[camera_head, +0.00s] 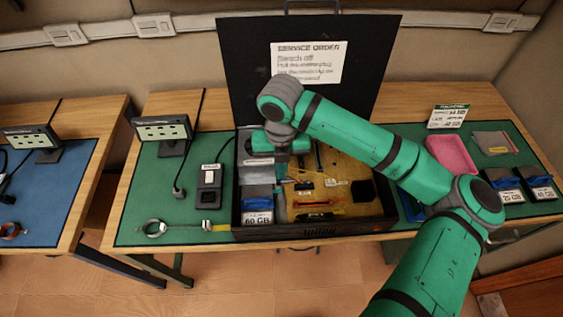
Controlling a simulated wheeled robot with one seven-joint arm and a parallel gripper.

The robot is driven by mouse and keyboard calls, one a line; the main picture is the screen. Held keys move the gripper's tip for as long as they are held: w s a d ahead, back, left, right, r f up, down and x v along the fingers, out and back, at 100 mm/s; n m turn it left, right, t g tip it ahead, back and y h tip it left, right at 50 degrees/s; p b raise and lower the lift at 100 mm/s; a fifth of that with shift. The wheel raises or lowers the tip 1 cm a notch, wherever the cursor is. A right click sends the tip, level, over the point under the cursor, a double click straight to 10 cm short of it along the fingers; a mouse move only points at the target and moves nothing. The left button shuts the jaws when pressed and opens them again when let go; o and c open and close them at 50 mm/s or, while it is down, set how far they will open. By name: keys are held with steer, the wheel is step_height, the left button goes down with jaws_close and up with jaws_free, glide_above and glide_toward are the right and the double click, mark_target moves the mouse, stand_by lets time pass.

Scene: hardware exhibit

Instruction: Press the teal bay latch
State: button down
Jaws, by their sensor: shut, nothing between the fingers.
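The open computer case (316,230) stands on the green mat, its dark side panel upright behind it. A drive labelled 60 GB (257,217) sits in the bay at the case's left front, with a blue strip above its label. My gripper (280,168) is over the left part of the case, close to the bay. It is shut and empty. My wrist and arm hide part of the case's back. I cannot make out the teal bay latch, nor tell whether my gripper touches anything.
A pink tray (452,154) and drives labelled 25 GB (507,190) and 45 GB (541,187) lie to the right. A service order sheet (307,62) hangs on the panel.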

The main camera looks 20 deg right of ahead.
mark_target(281, 190)
step_height(281, 190, down, 8)
steer(key=shift+f, duration=0.2)
steer(key=shift+w, duration=0.1)
stand_by(0.4)
